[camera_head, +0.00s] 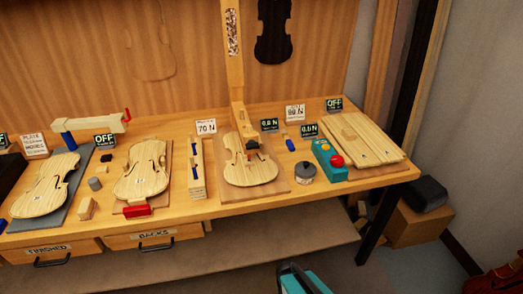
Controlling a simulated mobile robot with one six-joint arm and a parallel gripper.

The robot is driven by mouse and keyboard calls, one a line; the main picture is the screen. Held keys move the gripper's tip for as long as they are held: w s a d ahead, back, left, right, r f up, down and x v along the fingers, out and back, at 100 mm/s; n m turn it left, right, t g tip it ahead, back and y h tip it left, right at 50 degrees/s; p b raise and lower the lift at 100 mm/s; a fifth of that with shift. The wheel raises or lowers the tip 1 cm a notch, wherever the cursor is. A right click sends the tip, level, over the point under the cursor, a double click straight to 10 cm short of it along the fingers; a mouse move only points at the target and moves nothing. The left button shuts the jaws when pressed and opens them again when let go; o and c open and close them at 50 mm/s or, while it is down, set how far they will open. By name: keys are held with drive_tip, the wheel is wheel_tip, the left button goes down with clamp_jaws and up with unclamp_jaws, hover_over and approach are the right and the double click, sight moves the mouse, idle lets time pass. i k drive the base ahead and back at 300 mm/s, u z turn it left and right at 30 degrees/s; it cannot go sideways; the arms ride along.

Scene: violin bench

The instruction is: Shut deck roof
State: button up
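Nothing in the head view is plainly marked as a deck roof. At the right end of the bench, a pale wooden panel (372,143) lies over a brown board, with a small block on its upper left part. I cannot tell whether it is hinged, open or shut. A teal control box (328,158) with a red knob stands just left of it. A teal and dark piece shows at the bottom edge, perhaps part of my arm. No gripper fingertips show.
Violin plates lie at left (46,187), centre-left (143,173) and centre (250,169) on the bench (230,208). An upright wooden post (233,60) stands behind the centre plate. A round grey tin (305,172) sits near the teal box. A cardboard box (413,224) is below right.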

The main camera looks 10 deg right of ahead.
sight(230, 9)
drive_tip(key=k, duration=0.25)
drive_tip(key=u, duration=0.15)
drive_tip(key=i, duration=0.95)
drive_tip(key=u, duration=3.7)
drive_tip(key=i, duration=0.1)
drive_tip(key=z, duration=2.5)
